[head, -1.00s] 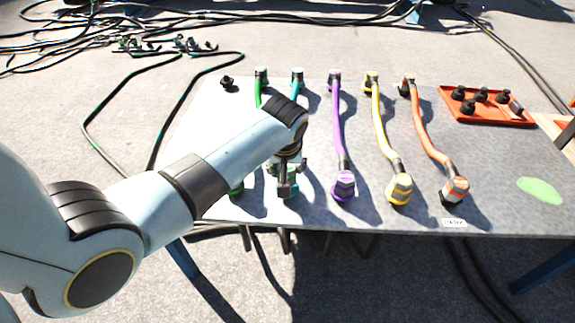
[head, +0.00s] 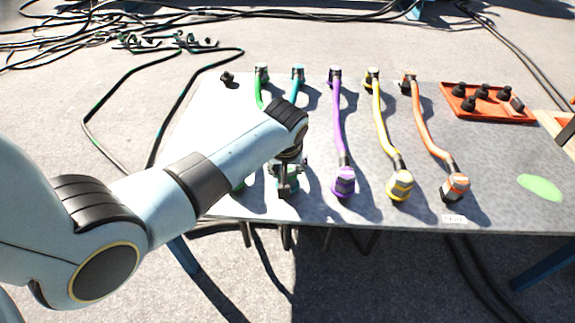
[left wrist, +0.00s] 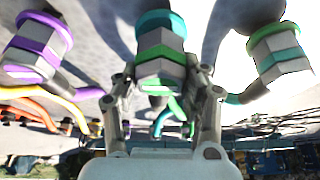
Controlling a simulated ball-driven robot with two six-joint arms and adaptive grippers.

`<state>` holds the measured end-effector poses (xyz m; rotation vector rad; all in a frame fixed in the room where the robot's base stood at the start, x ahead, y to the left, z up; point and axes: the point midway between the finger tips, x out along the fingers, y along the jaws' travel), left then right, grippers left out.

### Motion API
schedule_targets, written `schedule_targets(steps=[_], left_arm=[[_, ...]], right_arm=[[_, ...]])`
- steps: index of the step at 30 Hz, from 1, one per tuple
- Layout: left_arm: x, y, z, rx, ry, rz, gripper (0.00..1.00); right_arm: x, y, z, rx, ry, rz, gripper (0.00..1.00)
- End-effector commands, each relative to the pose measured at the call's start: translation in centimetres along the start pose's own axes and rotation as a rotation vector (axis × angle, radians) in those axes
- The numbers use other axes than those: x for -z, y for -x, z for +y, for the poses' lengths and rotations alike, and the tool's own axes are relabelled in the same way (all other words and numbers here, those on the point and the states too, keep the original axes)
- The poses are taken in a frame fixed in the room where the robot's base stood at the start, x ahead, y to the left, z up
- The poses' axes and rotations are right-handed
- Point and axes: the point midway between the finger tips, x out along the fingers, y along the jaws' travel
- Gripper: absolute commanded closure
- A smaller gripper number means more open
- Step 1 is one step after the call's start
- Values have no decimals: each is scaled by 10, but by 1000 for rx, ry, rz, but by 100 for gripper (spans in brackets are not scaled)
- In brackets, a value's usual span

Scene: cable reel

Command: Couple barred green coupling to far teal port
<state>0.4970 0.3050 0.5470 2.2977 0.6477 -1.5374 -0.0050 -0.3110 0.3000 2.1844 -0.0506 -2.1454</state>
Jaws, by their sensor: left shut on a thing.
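My left gripper (head: 287,172) is low over the table's front edge, left of the purple cable's end. In the left wrist view its fingers (left wrist: 163,82) are shut around a grey hexagonal coupling with a green band (left wrist: 162,56). A teal cap or port (left wrist: 158,20) lies in line with the coupling's far end, against it as far as I see; whether it is seated I cannot tell. Green (left wrist: 176,106) also shows between the fingers. A white hexagonal coupling with a green-teal band (left wrist: 278,55) stands to the right in that view. In the head view my arm hides much of the green cable (head: 259,92) and teal cable (head: 297,84).
Purple (head: 337,120), yellow (head: 380,120) and orange (head: 422,120) cables run across the grey table (head: 310,215) to the right. A red tray (head: 488,118) with black caps stands at the back right, a green patch (head: 540,187) in front. A loose black cap (head: 227,79) lies back left.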

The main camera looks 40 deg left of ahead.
Motion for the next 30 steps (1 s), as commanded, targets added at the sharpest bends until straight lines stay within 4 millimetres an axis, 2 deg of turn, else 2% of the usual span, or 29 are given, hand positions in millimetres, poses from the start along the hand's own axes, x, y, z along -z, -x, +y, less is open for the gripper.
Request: schedule_targets(steps=[8, 25, 26, 30], left_arm=[[2, 2, 1, -2, 0, 3, 95], [-3, -8, 0, -1, 0, 2, 95], [-3, -8, 0, -1, 0, 2, 54], [-3, -8, 0, -1, 0, 2, 36]], right_arm=[[1, 6, -2, 2, -1, 1, 30], [-2, 0, -7, 8, -3, -3, 30], [-2, 0, -6, 7, -3, -3, 30], [-1, 0, -5, 6, -2, -2, 30]])
